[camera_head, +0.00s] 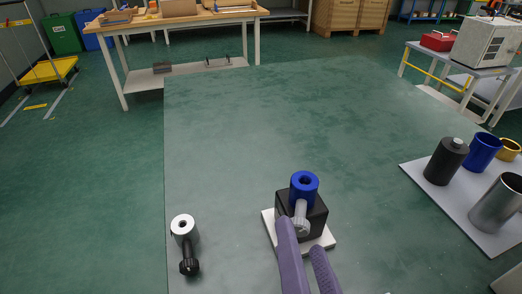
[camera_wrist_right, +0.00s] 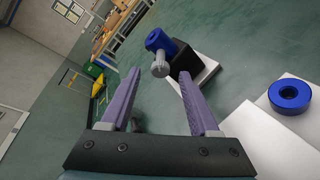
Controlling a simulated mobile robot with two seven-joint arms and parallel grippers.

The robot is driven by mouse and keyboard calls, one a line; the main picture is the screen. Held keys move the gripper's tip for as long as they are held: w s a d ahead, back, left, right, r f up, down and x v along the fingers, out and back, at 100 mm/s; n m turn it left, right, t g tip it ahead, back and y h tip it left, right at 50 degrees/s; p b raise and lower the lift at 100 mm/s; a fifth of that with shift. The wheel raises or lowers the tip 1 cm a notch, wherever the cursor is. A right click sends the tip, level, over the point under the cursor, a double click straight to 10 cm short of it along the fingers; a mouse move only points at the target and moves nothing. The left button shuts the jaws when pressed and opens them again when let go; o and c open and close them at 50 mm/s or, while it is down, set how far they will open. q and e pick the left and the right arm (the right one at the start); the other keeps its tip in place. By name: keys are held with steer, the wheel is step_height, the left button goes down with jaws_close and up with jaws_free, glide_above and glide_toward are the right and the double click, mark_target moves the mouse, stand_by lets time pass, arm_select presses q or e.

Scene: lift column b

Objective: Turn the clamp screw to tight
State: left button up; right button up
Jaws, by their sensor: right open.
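A black block (camera_head: 316,217) with a blue collar (camera_head: 304,183) on it sits on a white base plate (camera_head: 326,242). A grey clamp screw (camera_head: 301,219) with a ribbed knob sticks out of the collar toward me. In the wrist view the clamp screw (camera_wrist_right: 159,67) shows just beyond and between the fingertips, below the blue collar (camera_wrist_right: 157,40). My right gripper (camera_head: 301,237) has purple fingers, open and apart, close to the screw knob. I cannot tell if a finger touches it. My left gripper is not in view.
A grey tray (camera_head: 446,203) at right holds a black bottle (camera_head: 445,162), a blue cup (camera_head: 482,152) and a metal cup (camera_head: 497,204). The wrist view shows a blue ring (camera_wrist_right: 289,95) on a white surface. The middle is clear.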

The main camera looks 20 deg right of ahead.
steer(key=v, duration=0.8)
steer(key=shift+s+a+r, duration=0.1)
steer(key=shift+s, duration=0.2)
